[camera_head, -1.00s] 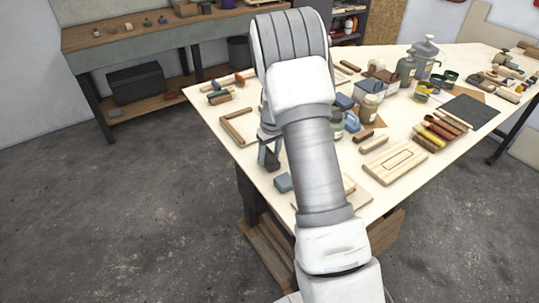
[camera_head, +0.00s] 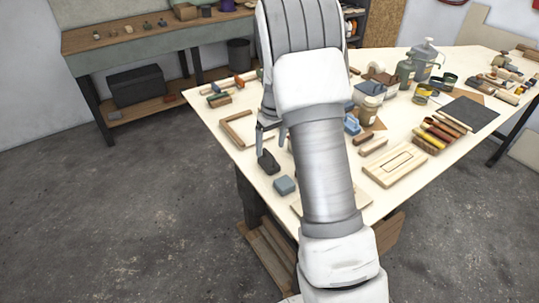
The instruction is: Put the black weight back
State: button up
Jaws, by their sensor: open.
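The black weight (camera_head: 268,163) appears as a small dark block on the pale tabletop, near its left front edge. My gripper (camera_head: 270,139) is open directly above and behind it, with one dark finger at the left and one grey finger at the right. The weight shows below the fingers; I cannot tell whether a fingertip still touches it. My arm hides much of the gripper body and the table middle.
A blue-grey block (camera_head: 285,185) lies just right of and nearer than the weight. A wooden frame (camera_head: 236,131) lies to the left. A wooden board (camera_head: 395,168), brushes (camera_head: 437,133) and several jars crowd the right side.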

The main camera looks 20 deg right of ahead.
aim_at(271, 156)
jog(key=s+a+r+m+t, duration=0.1)
jog(key=s+a+r, duration=0.2)
jog(key=s+r, duration=0.45)
jog(key=s+a+r+t, duration=0.1)
jog(key=s+a+r, duration=0.25)
jog(key=r, duration=0.75)
jog(key=s+a+r+t, duration=0.1)
jog(key=s+a, duration=0.1)
jog(key=s, duration=0.7)
jog(key=s+a+r+m+t, duration=0.1)
jog(key=s+a, duration=0.2)
jog(key=s, duration=0.7)
jog(key=shift+s, duration=0.15)
